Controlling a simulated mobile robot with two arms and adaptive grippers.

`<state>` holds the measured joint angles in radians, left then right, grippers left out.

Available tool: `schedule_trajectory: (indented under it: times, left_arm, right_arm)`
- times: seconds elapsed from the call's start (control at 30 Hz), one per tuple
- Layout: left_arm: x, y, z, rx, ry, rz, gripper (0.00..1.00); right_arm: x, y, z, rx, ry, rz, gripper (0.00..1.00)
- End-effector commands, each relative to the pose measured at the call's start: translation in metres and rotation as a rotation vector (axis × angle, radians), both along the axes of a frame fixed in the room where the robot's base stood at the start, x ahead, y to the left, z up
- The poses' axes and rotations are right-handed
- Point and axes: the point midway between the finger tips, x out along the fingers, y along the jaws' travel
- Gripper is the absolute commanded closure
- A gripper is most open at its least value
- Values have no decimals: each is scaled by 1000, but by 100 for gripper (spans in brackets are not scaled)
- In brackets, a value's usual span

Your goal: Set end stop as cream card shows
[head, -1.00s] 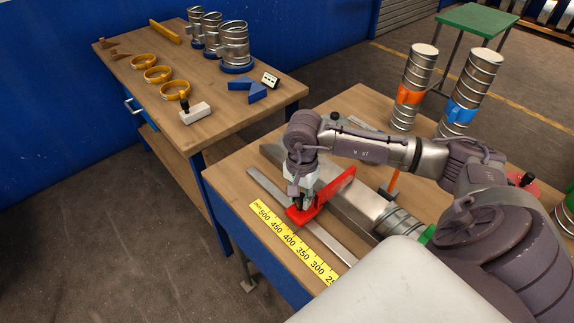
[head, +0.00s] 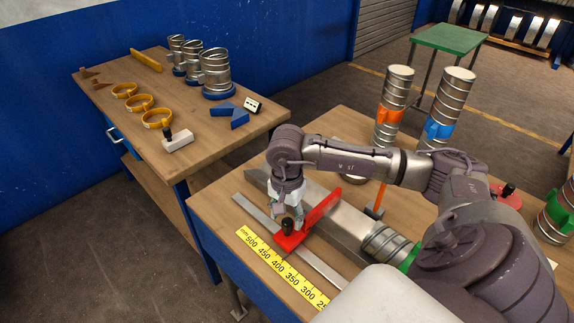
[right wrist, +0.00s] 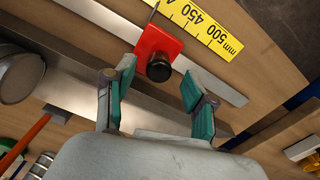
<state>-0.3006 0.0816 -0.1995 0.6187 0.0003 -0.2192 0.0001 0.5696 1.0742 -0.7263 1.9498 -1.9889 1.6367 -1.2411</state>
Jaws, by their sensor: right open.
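The red end stop (head: 289,241) sits on the flat metal rail (head: 325,268) of the front bench, its upright red plate reaching over the duct trough. It stands beside the yellow millimetre scale (head: 285,273), near the 400 mark; the exact reading is unclear. Its black knob (head: 287,226) is upright. My right gripper (head: 296,218) is open and empty, just behind the knob. In the right wrist view the spread fingers (right wrist: 157,80) are on either side of the black knob (right wrist: 158,70), apart from it. No clearly cream card can be made out. My left gripper is not in view.
Spiral ducts with orange (head: 388,115) and blue (head: 438,130) bands stand at the back of the front bench. The left bench holds yellow rings (head: 140,103), blue blocks (head: 230,115), a pale dotted block (head: 253,104) and a white block with black knob (head: 178,141).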

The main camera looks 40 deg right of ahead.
Motion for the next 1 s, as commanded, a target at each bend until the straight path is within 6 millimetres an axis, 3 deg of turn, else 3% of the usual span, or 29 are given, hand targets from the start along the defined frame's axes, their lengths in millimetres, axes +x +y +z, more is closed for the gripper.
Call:
schedule_trajectory:
  times: [0.2,0.43,0.6,1.0]
  left_arm:
    - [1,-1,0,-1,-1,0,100]
    - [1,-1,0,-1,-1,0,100]
    - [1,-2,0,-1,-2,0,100]
    - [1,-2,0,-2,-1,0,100]
  right_arm:
    - [1,0,50,-1,-7,0,45]
    - [1,0,86,0,-2,-1,45]
    - [0,0,96,-1,0,-1,45]
    - [0,0,96,-1,1,-1,45]
